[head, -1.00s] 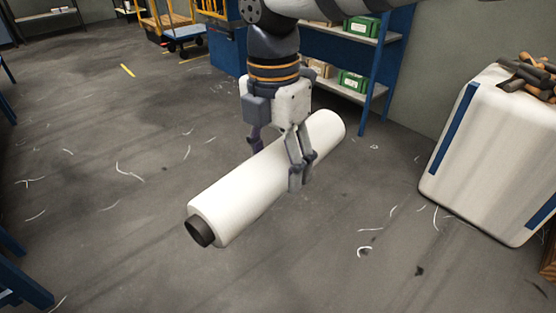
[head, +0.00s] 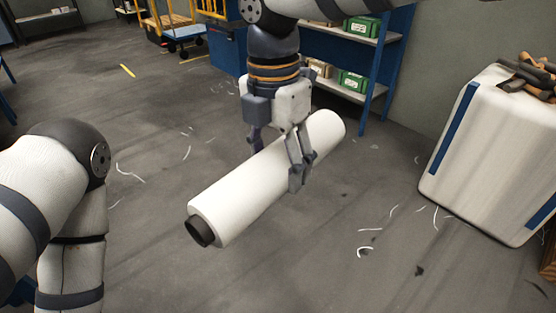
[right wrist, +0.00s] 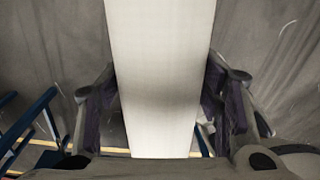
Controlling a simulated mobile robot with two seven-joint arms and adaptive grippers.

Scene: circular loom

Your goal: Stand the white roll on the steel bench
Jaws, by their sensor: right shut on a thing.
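The white roll (head: 240,195) is a long cylinder with a dark core showing at its near lower-left end. It is held in the air, lying tilted across the middle of the head view. My right gripper (head: 278,160) comes down from above and is shut around the roll, nearer its far end. In the right wrist view the roll (right wrist: 160,70) fills the space between the two finger pads. My left arm shows at the left of the head view, but its gripper is out of view. I cannot make out the steel bench.
A white bin (head: 480,160) with dark pieces on top stands at the right. A blue shelf (head: 383,70) with green boxes stands behind the gripper. A blue cart (head: 183,30) is at the back. The grey floor (head: 340,260) is open, with scattered white scraps.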

